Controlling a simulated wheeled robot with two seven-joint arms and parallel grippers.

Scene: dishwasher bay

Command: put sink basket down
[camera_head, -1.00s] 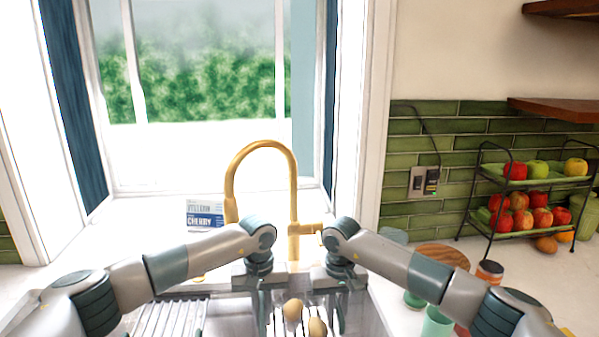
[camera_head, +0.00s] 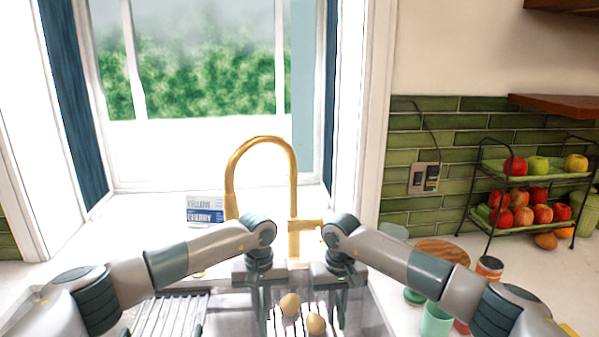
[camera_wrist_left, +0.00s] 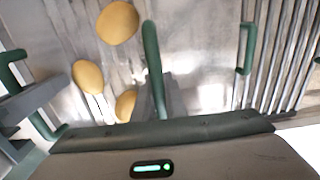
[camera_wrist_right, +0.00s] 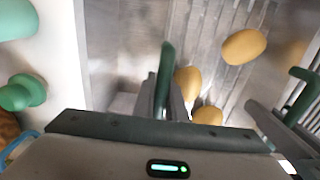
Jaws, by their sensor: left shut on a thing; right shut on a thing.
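The sink basket (camera_head: 276,322), a metal slatted tray holding a few potatoes (camera_head: 290,304), sits low between my two grippers in the sink. Its lower part is cut off in the head view. My left gripper (camera_head: 262,296) is shut on the basket's left side. My right gripper (camera_head: 336,296) is shut on its right side; the right one shows better. Dark green upright parts stand at both grips. The left wrist view shows the potatoes (camera_wrist_left: 117,22) left of the gripper; the right wrist view shows them (camera_wrist_right: 244,46) to its right. I cannot tell whether the basket touches the sink floor.
A slatted rack (camera_head: 170,318) lies left of the basket. The gold faucet (camera_head: 235,180) rises behind my grippers. A blue and white box (camera_head: 205,210) stands behind, left of the faucet. A mint cup (camera_head: 436,320) and a jar (camera_head: 489,267) stand on the right counter. A fruit rack (camera_head: 535,186) is further right.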

